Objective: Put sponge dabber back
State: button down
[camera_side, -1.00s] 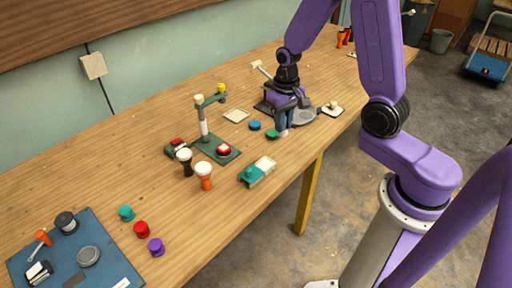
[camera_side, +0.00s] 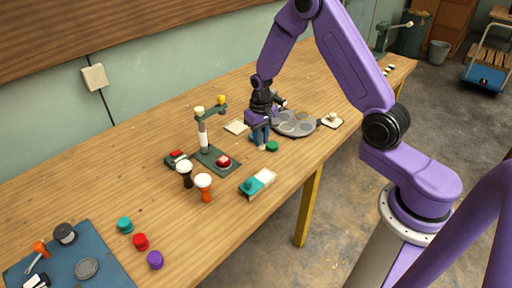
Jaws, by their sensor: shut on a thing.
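My gripper (camera_side: 261,139) points down over the middle of the bench, left of the round grey plate. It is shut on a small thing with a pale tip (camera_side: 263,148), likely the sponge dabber. The fingers cover most of it. I cannot tell whether the tip touches the bench. A green round cap (camera_side: 272,147) lies just right of the fingers. A blue round piece behind the fingers is mostly hidden.
The grey plate (camera_side: 295,123) has round wells.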

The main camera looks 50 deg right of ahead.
jog(key=shift+w+d+f, duration=0.1)
jog(key=shift+w+f, duration=0.9)
jog(key=shift+f, duration=0.15)
jog(key=shift+w+f, duration=0.15)
jog(key=shift+f, duration=1.55)
jog(key=shift+f, duration=0.1)
jog(key=c, duration=1)
grip_release()
jog(key=shift+c, duration=0.2)
